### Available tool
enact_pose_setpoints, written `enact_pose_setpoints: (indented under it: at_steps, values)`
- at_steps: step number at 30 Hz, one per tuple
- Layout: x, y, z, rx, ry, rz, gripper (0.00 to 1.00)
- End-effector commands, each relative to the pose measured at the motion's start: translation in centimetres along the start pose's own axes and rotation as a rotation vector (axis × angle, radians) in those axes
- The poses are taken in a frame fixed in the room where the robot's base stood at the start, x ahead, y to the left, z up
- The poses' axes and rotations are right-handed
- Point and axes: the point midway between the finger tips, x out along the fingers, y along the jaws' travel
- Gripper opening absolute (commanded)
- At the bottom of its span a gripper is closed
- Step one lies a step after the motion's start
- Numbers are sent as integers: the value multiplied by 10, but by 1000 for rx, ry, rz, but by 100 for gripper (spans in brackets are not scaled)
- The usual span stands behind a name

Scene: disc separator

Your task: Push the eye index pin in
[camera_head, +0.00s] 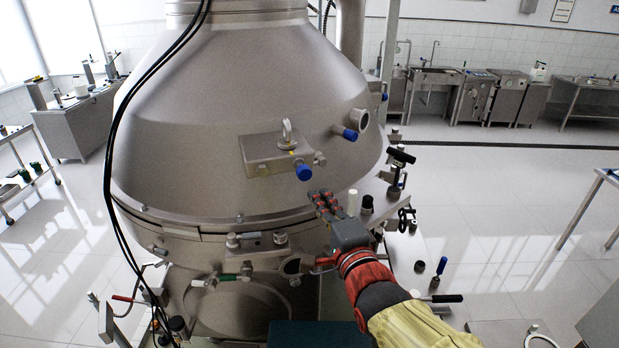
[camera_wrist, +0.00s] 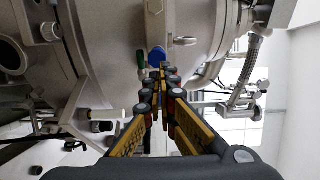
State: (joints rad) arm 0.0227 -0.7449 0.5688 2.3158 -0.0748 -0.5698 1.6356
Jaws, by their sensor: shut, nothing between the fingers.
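A metal block (camera_head: 258,153) on the separator's conical hood carries an upright eye-shaped pin (camera_head: 287,134), which I take to be the eye index pin. A blue-capped knob (camera_head: 303,172) sticks out of the block's front, below the eye. My gripper (camera_head: 320,197) is shut and empty, just below and right of the blue knob. In the wrist view the closed fingertips (camera_wrist: 164,68) appear just below a blue cap (camera_wrist: 157,56), with a ring-shaped metal part (camera_wrist: 184,41) to the right. I cannot tell whether the fingertips touch anything, nor how deep the pin sits.
Another blue-capped fitting (camera_head: 349,134) is on the hood to the right. Clamps and a black-handled fitting (camera_head: 401,156) stand near my arm at the right. Black cables (camera_head: 112,170) hang at the left. Open floor (camera_head: 480,215) lies to the right.

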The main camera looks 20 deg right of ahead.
Motion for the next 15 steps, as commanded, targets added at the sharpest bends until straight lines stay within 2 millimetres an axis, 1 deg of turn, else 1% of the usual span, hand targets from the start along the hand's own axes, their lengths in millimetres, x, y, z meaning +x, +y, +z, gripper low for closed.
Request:
enact_pose_setpoints:
  at_steps: [1, 9, 15]
  values:
    - [9, -1, 0, 0, -1, 3, 0]
    - [50, -1, 0, -1, 0, 3, 0]
    - [72, -1, 0, -1, 0, 1, 0]
